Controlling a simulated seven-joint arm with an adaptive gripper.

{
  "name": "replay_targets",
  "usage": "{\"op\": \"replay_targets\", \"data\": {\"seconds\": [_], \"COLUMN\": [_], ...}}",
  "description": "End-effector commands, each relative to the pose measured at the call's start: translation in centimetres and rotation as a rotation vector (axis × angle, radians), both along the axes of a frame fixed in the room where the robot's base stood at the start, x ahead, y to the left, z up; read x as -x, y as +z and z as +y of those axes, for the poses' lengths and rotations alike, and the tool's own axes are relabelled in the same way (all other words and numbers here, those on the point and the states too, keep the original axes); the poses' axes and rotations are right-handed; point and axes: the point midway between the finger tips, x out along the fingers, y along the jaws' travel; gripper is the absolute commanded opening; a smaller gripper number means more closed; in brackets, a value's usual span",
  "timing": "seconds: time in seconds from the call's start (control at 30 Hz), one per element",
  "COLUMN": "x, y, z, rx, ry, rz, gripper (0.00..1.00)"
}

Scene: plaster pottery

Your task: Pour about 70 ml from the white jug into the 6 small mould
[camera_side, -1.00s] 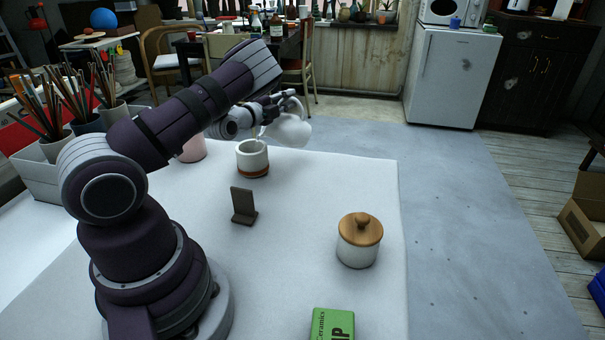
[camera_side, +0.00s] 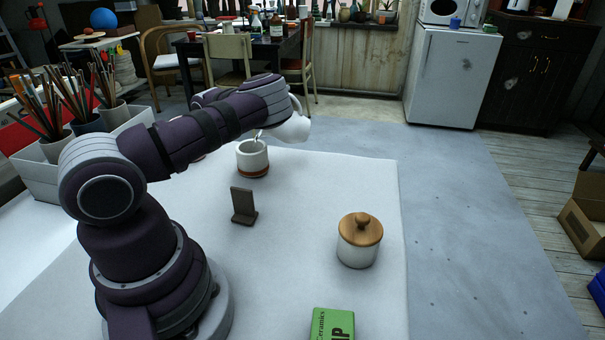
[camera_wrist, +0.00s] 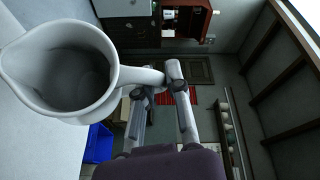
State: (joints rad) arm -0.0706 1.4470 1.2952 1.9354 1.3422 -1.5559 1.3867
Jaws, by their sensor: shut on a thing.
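The white jug (camera_side: 290,128) is held up tilted at the far end of my arm, its mouth side toward a small white pot with an orange-brown base (camera_side: 252,160). A thin pale strip shows between jug and pot; I cannot tell whether it is spout or liquid. In the wrist view the jug (camera_wrist: 112,84) shows its open mouth and a grey inside; the liquid level is unclear. My gripper (camera_wrist: 160,82) is shut on the jug's handle. In the side view my arm hides the gripper. I cannot make out a group of small moulds.
A dark small stand (camera_side: 243,206), a white jar with wooden lid (camera_side: 358,246) and a green box (camera_side: 332,325) stand on the white table (camera_side: 300,200). Brush pots (camera_side: 85,120) stand at left. The table's middle is clear.

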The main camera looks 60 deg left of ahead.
Motion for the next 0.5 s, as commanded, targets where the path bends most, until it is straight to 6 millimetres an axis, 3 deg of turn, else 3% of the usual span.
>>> {"op": "replay_targets", "data": {"seconds": [0.37,0.5], "x": [0.6,-0.7], "y": [0.2,0.1], "z": [0.4,-0.2], "rx": [0.015,-0.019], "ry": [0.006,0.004], "rz": [-0.032,0.045], "gripper": [0.0,0.0]}}
